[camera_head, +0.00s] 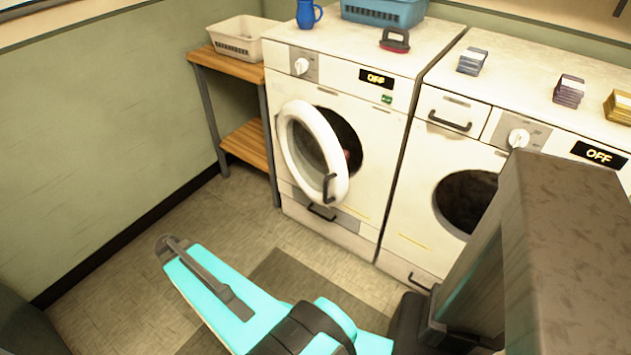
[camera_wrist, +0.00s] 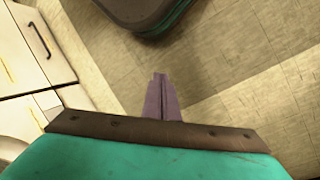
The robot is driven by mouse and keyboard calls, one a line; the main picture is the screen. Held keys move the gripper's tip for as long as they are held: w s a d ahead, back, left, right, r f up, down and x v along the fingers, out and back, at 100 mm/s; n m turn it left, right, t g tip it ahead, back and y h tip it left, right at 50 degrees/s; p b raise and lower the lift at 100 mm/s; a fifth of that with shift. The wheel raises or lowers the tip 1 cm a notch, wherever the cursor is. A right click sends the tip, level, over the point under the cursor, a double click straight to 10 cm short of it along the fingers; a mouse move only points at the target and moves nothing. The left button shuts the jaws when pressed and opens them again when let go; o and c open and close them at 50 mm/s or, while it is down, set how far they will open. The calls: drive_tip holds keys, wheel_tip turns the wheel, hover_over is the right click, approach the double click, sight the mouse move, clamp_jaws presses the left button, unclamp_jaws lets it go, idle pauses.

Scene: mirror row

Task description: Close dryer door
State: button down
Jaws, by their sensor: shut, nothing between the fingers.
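The dryer (camera_head: 385,150) is the left white front-loading machine. Its round white door (camera_head: 289,135) is hinged at the left and stands partly open, swung out from the dark opening (camera_head: 350,135). A dark handle (camera_head: 329,187) is on the door's free right side. My gripper (camera_wrist: 160,78) shows in the wrist view with its two grey-purple fingers shut together and nothing between them. It is over the tiled floor and apart from the door. I cannot make out the fingers in the head view, where my teal arm is low in front of the machines.
A second white machine (camera_head: 410,215) stands close on the right, partly hidden by my body. A wooden shelf (camera_head: 228,67) with a white basket (camera_head: 237,43) is left of the dryer. A blue basket (camera_head: 385,12), blue jug (camera_head: 307,14) and red-handled brush (camera_head: 395,40) sit on top.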

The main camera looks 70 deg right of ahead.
drive_tip(key=d+r+m, duration=0.5)
drive_tip(key=d+r, duration=0.2)
drive_tip(key=d, duration=0.3)
drive_tip(key=d+r+m, duration=0.5)
drive_tip(key=d+r, duration=0.3)
drive_tip(key=d, duration=0.3)
drive_tip(key=s+d+r+m+h, duration=0.1)
drive_tip(key=s+d+r+m, duration=0.9)
drive_tip(key=d+r, duration=0.5)
drive_tip(key=shift+s+d+r, duration=0.4)
drive_tip(key=shift+s+r, duration=0.05)
drive_tip(key=shift+s, duration=0.8)
drive_tip(key=shift+f, duration=0.15)
drive_tip(key=s+d+f+p, duration=0.1)
drive_tip(key=s+d+f, duration=0.2)
drive_tip(key=s+f, duration=0.4)
wheel_tip(320, 180, down, 2)
drive_tip(key=shift+f+h+p, duration=0.1)
drive_tip(key=shift+h+p, duration=0.2)
drive_tip(key=shift+p, duration=0.05)
